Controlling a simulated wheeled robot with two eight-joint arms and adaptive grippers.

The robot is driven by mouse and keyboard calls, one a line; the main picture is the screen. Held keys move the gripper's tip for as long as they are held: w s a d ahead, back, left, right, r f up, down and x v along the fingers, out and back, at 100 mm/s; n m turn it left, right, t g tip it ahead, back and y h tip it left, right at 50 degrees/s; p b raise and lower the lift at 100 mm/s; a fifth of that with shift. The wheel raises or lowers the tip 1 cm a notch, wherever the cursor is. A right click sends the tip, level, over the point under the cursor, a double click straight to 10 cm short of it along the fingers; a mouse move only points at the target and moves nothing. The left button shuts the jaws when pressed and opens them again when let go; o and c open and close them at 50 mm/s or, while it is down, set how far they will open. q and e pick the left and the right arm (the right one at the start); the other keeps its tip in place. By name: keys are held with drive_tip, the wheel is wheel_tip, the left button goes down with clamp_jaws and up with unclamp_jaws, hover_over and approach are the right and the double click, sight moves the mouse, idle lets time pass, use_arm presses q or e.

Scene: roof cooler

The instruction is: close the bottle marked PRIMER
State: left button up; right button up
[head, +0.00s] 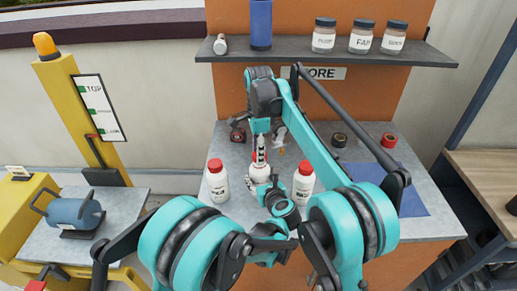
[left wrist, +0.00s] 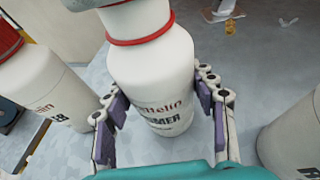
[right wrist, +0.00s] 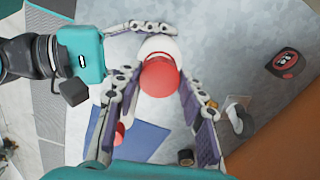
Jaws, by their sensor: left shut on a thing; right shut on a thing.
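The white PRIMER bottle (left wrist: 155,75) stands upright on the bench, with a red ring at its neck. In the left wrist view my left gripper (left wrist: 160,84) is shut on its body, one padded finger on each side. In the right wrist view a red cap (right wrist: 160,77) is between the fingers of my right gripper (right wrist: 160,82), which is shut on it. The cap is in line with the white bottle top (right wrist: 158,47). I cannot tell whether the cap touches or is seated on the neck. In the head view the right arm hides much of the bottle.
A red-capped white bottle stands on the left (head: 217,182) and another on the right (head: 303,184), both close to my grippers. A shelf (head: 290,48) with jars is above the back.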

drive_tip(key=shift+f, duration=0.7)
idle(0.5)
drive_tip(key=m, duration=0.7)
drive_tip(key=shift+w, duration=0.1)
drive_tip(key=m, duration=0.6)
drive_tip(key=shift+w+d, duration=0.1)
drive_tip(key=o, duration=0.7)
drive_tip(key=shift+r, duration=2.25)
drive_tip(key=shift+c, duration=0.5)
